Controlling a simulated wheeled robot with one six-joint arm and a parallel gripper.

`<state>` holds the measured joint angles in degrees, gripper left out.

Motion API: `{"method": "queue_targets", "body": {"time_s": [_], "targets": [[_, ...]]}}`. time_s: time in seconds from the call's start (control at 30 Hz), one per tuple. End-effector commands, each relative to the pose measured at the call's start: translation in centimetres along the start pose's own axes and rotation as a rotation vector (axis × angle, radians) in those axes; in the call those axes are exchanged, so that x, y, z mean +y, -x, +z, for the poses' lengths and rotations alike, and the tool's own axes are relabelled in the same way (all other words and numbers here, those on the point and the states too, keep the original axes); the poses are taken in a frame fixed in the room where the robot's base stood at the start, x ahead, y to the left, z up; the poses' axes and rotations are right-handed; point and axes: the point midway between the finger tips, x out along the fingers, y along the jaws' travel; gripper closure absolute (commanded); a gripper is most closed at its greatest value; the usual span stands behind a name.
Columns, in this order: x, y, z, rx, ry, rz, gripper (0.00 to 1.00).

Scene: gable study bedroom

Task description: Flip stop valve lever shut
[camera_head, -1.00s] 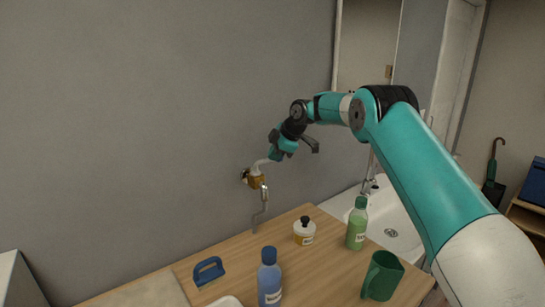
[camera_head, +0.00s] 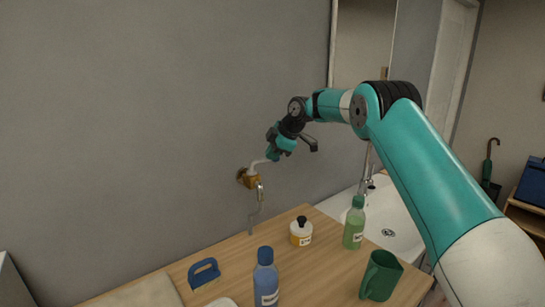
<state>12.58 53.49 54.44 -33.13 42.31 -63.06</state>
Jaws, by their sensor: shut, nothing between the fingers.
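The stop valve (camera_head: 249,179) is a brass-coloured body on the grey wall, with a grey pipe running down from it towards the counter. Its pale lever (camera_head: 258,164) slopes up and to the right from the valve body. My gripper (camera_head: 271,157) is shut and empty at the outer end of the lever, just above and to the right of the valve. It looks very close to the lever end, but I cannot tell whether they touch. The gripper partly hides the lever's tip.
On the wooden counter (camera_head: 215,255) below stand a blue bottle (camera_head: 265,280), a white jar (camera_head: 301,233), a green bottle (camera_head: 354,228), a green mug (camera_head: 381,277) and a blue handled item (camera_head: 204,272). A white sink (camera_head: 400,222) lies right. The wall left of the valve is clear.

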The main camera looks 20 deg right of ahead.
Motion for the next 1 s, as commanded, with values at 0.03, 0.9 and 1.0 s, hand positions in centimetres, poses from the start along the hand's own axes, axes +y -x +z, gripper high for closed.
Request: {"method": "queue_targets", "body": {"time_s": [0.03, 0.9, 1.0], "targets": [[-0.5, 0.0, 0.8, -0.009, -0.010, 0.007, 1.00], [-0.1, 11.1, 0.8, 0.002, 0.006, -0.003, 1.00], [-0.1, 11.1, 0.8, 0.002, 0.007, -0.003, 1.00]]}}
